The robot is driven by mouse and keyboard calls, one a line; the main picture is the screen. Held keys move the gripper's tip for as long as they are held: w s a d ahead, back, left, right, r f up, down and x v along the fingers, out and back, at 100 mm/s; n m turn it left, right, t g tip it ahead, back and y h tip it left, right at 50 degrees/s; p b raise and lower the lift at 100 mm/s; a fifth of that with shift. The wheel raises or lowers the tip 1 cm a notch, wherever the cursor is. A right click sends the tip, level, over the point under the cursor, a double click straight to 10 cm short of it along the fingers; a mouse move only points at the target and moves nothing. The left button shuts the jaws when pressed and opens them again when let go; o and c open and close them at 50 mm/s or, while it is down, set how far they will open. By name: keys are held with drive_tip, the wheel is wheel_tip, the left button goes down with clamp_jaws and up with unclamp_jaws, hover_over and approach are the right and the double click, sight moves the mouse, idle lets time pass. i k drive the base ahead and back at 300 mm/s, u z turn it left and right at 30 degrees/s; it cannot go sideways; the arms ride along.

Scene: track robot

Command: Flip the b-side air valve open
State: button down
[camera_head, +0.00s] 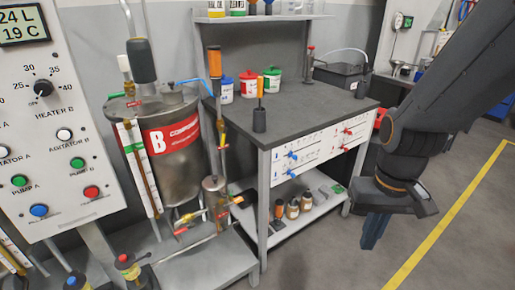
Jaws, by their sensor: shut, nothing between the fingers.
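The steel B tank (170,150) with its red B label stands left of centre. Small red and yellow valve handles (181,232) sit on the pipework at its foot. A white panel (318,150) on the workbench front carries two blue handles (291,155) on its left and red handles (347,131) on its right. Its lettering is too small to read, so I cannot tell which handle is the b-side air valve. My gripper (373,232) is shut and empty, pointing down at the right, in front of the bench and apart from the panel and tank.
The grey workbench (320,108) holds white tubs with coloured lids (249,84). Small bottles (292,209) stand on its lower shelf. A control cabinet (60,130) with knobs and buttons fills the left. Open floor with a yellow line (448,215) lies at the right.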

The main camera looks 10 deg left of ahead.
sight(224, 135)
drive_tip(key=z, duration=0.3)
drive_tip(key=k, duration=0.65)
drive_tip(key=u, duration=0.6)
drive_tip(key=i, duration=0.6)
drive_tip(key=u, duration=0.65)
drive_tip(key=i, duration=0.85)
drive_tip(key=z, duration=0.2)
